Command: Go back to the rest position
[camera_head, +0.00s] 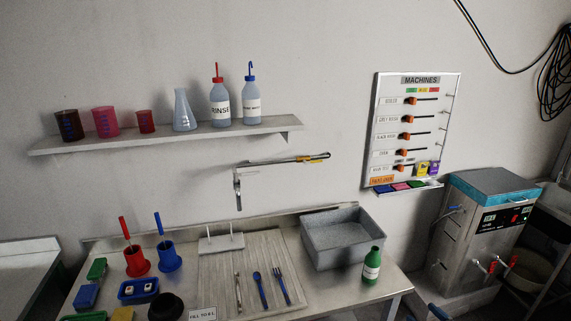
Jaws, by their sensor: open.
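My gripper and arm are not in view. No drying oven can be made out for certain. The metal machine (478,240) at the right has a blue top, a lit display and red-handled taps. The table (350,290) below the wall holds a grey basin (345,240), a green bottle (372,266) and a ribbed drainboard (215,285). A spoon (260,290) and a fork (282,285), both blue, lie on the drainboard beside a metal tool (238,292).
A wall shelf (170,137) carries cups, a flask and two bottles. A MACHINES board (415,130) hangs right. Red (137,262) and blue (168,257) holders stand on the table's left. Black cables (555,75) hang upper right.

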